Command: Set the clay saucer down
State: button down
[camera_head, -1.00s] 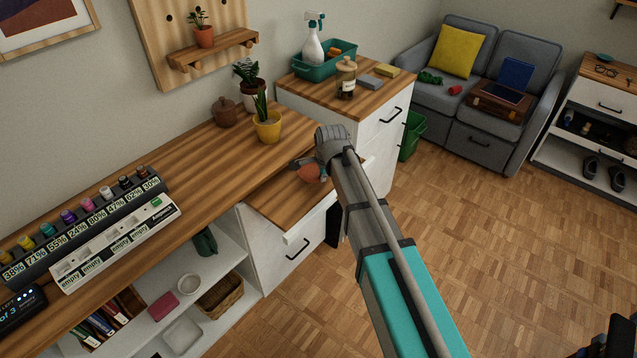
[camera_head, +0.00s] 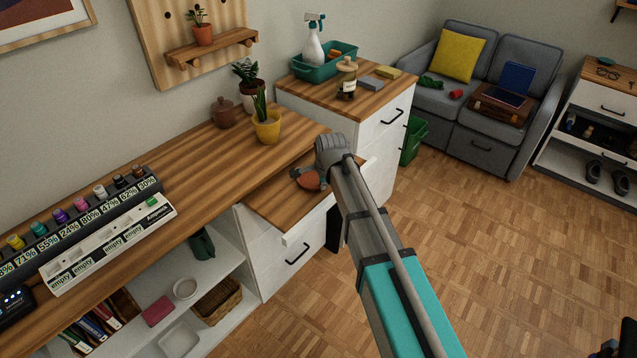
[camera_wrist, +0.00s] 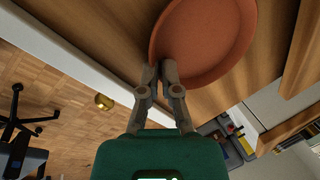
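The clay saucer (camera_head: 308,181) is a round, orange-brown dish. In the head view it is small and partly covered by my gripper (camera_head: 314,170), over the wooden top of the pull-out board (camera_head: 283,208) beside the desk. In the wrist view the saucer (camera_wrist: 212,38) fills the upper middle, cut off by the top edge, with wood behind it. The fingers of my gripper (camera_wrist: 161,70) are close together at its near rim and look shut on it. I cannot tell whether its underside touches the board.
A yellow plant pot (camera_head: 267,128) and a brown lidded pot (camera_head: 223,113) stand on the desk behind. A taller white cabinet (camera_head: 385,125) stands close to the right of the board. The board's white front edge (camera_wrist: 88,62) runs near my gripper. Open floor lies to the right.

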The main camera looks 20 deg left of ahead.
jog(key=c, duration=0.8)
grip_release()
jog(key=shift+r, duration=0.1)
jog(key=p+v, duration=1.2)
dwell(0.8)
jog(key=shift+s+d, duration=0.1)
jog(key=shift+d, duration=0.05)
jog(key=s+d+n+g, duration=0.1)
jog(key=s+d+n, duration=0.2)
jog(key=d, duration=0.9)
jog(key=s+d+n+h, duration=0.1)
jog(key=s+d+n, duration=0.3)
jog(key=d, duration=0.8)
jog(key=s+d+n+g+h, duration=0.1)
jog(key=s+d+n, duration=0.2)
jog(key=d, duration=0.9)
jog(key=shift+s+d+f+n+g, duration=0.3)
jog(key=shift+s+f, duration=0.15)
jog(key=shift+s, duration=0.75)
